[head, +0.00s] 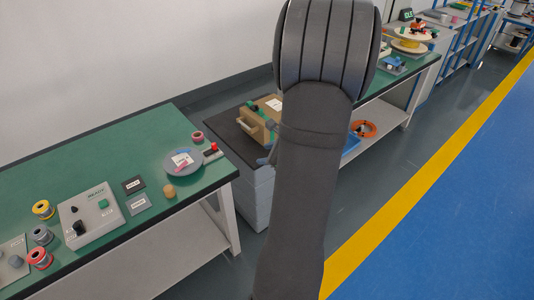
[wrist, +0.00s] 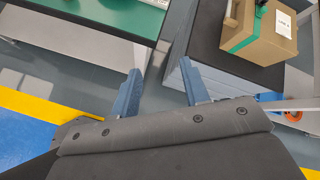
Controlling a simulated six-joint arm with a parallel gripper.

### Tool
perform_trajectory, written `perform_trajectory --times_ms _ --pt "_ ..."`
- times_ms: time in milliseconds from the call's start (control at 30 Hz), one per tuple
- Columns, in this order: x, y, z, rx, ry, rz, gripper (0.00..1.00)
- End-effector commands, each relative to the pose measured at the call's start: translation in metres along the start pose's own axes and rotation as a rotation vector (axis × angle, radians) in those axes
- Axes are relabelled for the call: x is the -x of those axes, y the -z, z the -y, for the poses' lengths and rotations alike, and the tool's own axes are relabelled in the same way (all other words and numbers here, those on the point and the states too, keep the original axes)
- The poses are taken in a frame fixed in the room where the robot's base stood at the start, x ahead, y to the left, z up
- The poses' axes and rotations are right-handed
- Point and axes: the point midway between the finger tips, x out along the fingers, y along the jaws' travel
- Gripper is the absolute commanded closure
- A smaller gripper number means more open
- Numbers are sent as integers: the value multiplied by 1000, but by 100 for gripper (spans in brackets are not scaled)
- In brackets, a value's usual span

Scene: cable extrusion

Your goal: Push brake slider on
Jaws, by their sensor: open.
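I cannot pick out a labelled brake slider in either view. A small red-and-grey part (head: 212,150) sits at the right end of the green table, beside a round grey disc (head: 178,167); it is too small to tell what it is. A pale control box (head: 92,216) on the same table has a black knob and a green button. My gripper (wrist: 160,66) is open and empty in the wrist view, its two blue fingers apart above the floor gap between the green table and a black-topped cabinet. In the head view my arm hides most of it.
The green table (head: 120,150) also holds several coloured spools and two small plates. The black-topped cabinet (wrist: 207,47) carries a cardboard box (wrist: 262,38) with a green band. An orange ring (head: 363,129) lies on a low shelf. The blue floor at right is clear.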

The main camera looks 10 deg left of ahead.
Motion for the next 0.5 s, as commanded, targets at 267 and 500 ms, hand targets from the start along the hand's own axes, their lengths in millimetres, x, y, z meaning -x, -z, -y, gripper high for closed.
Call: perform_trajectory --times_ms 267,500 --pt "-1 0 0 -2 0 2 58" --pt "-17 -3 3 -50 -1 37 58"
